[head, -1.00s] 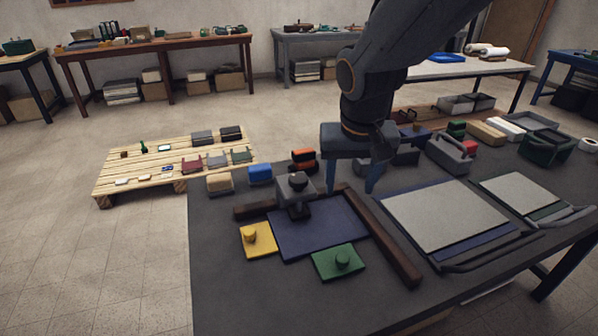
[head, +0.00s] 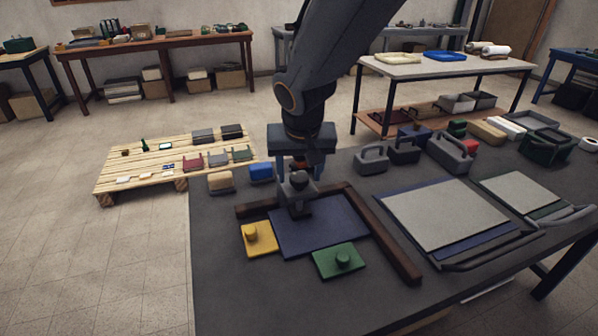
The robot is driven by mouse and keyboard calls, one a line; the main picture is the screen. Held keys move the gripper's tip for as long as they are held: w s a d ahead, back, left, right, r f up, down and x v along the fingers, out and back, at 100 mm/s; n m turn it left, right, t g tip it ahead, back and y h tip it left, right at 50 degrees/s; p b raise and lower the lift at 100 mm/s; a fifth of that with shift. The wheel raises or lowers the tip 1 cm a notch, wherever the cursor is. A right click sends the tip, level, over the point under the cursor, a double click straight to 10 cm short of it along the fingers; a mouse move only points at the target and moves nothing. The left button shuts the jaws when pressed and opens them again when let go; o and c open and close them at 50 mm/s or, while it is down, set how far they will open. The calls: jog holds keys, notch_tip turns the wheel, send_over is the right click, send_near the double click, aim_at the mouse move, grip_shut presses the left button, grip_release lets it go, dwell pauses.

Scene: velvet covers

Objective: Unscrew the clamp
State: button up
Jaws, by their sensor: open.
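The grey clamp (head: 296,203) stands at the back edge of the dark blue panel (head: 318,228), with a rounded dark knob on top.
Dark brown bars (head: 385,245) border the panel at the back and right. Grey-topped boards (head: 442,215) lie to the right. The table's front left is clear.

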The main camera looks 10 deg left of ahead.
jog(key=shift+f, duration=0.1)
jog(key=c, duration=1)
